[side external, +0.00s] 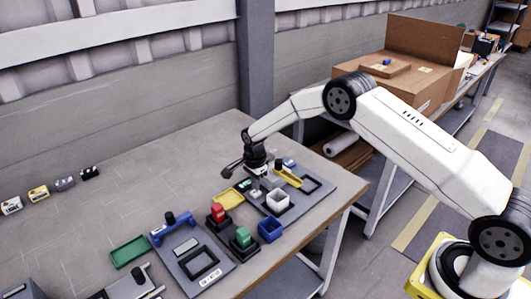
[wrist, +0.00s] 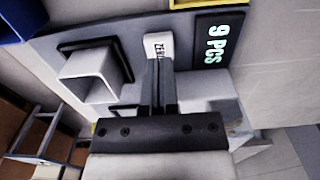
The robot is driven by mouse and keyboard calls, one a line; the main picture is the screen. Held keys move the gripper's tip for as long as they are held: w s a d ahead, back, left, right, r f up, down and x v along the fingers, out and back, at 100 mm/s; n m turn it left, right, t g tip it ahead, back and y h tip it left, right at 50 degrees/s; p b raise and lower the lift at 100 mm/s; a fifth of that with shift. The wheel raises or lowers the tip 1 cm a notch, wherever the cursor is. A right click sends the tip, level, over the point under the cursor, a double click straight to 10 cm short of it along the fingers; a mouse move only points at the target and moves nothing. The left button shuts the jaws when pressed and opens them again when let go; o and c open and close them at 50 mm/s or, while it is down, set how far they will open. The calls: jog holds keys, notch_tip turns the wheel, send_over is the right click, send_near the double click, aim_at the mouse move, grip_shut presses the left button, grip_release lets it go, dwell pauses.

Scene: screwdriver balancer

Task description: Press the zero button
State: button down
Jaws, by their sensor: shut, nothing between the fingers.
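The zero button is a white block with dark lettering, partly covered by my fingers, at the top middle of the wrist view (wrist: 157,42). My gripper (wrist: 158,62) is shut and empty, its fingertips over the lettered end of the button. I cannot tell whether they touch it. In the side view my gripper (side external: 257,176) points down over the grey scale plate (side external: 308,198). A dark display (wrist: 218,42) beside the button reads "9 PCS" in green.
A white square open box (wrist: 112,65) stands on the plate beside the button. A yellow tray (side external: 229,199), a blue bin (side external: 271,229), a red block (side external: 218,213) and a green block (side external: 243,237) stand nearby. A green tray (side external: 129,251) lies further left. The back left table is mostly clear.

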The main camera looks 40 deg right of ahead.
jog(key=shift+f, duration=1)
dwell(0.8)
jog(key=shift+r, duration=0.1)
dwell(0.3)
jog(key=shift+r, duration=3.45)
jog(key=shift+r, duration=0.15)
notch_tip(320, 180, up, 6)
send_over(256, 192)
